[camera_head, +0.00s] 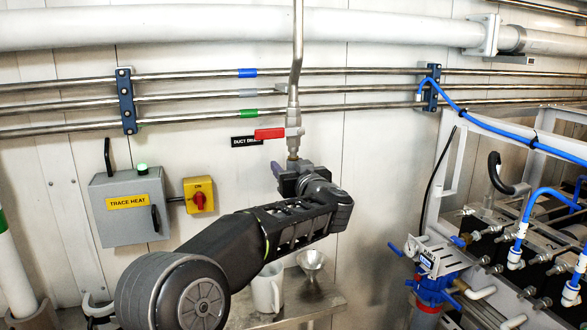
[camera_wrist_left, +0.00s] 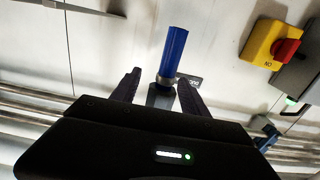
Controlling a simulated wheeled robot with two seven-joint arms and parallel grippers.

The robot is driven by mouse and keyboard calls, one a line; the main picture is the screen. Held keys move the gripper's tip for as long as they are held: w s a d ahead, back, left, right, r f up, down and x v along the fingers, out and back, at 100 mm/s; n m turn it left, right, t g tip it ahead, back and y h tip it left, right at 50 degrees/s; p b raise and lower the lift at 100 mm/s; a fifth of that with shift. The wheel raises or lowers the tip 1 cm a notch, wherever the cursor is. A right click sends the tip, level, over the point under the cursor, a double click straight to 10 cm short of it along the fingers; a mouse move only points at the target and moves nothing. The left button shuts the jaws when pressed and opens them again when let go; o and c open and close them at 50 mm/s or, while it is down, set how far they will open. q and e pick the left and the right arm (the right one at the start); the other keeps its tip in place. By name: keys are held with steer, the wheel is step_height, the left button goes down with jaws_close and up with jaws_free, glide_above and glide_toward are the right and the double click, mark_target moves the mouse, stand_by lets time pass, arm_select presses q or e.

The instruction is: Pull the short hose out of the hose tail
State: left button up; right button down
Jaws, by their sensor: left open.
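A short blue hose (camera_wrist_left: 173,55) shows in the left wrist view, with a metal ring (camera_wrist_left: 165,81) at its end and a grey fitting, which looks like the hose tail (camera_wrist_left: 159,97), beyond the ring. My left gripper (camera_wrist_left: 159,77) is open, one finger on each side of the ring and fitting, the right finger closer. I cannot tell whether a finger touches them. In the head view my left gripper (camera_head: 283,176) is just below the drain valve with its red handle (camera_head: 270,134); it mostly hides the hose there. My right gripper is not in view.
A white mug (camera_head: 267,290) and a metal funnel (camera_head: 311,262) stand on a shelf (camera_head: 325,303) below my arm. The trace heat box (camera_head: 130,209) and a yellow switch (camera_head: 198,195) are on the wall at left. A blue-hosed rack stands at right.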

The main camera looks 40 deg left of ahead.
arm_select(q)
steer(key=shift+c, duration=0.5)
jaws_close()
stand_by(0.7)
stand_by(0.3)
steer(key=shift+f+b, duration=1.5)
steer(key=shift+f, duration=1.15)
